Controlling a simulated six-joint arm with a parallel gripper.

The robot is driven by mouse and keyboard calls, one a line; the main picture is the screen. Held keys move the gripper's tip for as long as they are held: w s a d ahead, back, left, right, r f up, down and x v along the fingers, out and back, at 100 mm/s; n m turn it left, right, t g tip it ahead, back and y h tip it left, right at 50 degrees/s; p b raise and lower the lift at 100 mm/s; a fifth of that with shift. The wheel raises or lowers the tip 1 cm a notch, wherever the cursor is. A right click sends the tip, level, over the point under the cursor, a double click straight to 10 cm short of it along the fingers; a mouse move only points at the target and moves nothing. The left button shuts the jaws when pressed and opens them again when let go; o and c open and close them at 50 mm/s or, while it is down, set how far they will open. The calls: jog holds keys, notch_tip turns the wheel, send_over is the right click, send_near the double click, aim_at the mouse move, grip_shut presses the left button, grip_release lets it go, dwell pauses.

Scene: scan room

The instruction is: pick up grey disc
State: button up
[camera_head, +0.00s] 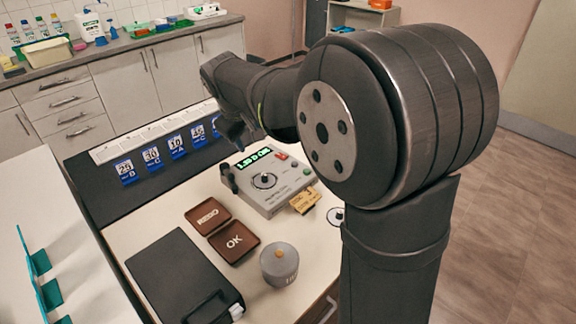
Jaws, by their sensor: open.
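A small light grey disc (335,217) with a dark centre lies on the cream table, right of the yellow card and close to my arm, which partly borders it. A similar pale round plate (265,181) is on top of the grey measuring device (280,187), which has a lit green display. My gripper (232,136) is above the back of the table, behind and left of the device, pointing down. It is open and holds nothing that I can see. My own arm hides part of the table's right side.
A grey knobbed weight (280,266) stands at the table's front. A black case (183,278) lies left of it. Brown trays, one marked OK (234,241), lie between. Yellow cards (305,200) sit by the device. Blue number tags (152,158) line the dark back strip.

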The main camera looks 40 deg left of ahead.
jog(key=w+d+f+m+g+y, duration=0.2)
jog(key=w+f+m+g, duration=0.15)
jog(key=w, duration=0.35)
send_over(265, 175)
jog(key=d, duration=0.2)
jog(key=shift+t, duration=0.25)
notch_tip(265, 175, down, 12)
jog(key=shift+s+f, duration=0.1)
jog(key=shift+s, duration=0.05)
jog(key=shift+s+x, duration=0.2)
jog(key=shift+x, duration=2.4)
jog(key=shift+w, duration=0.1)
grip_shut()
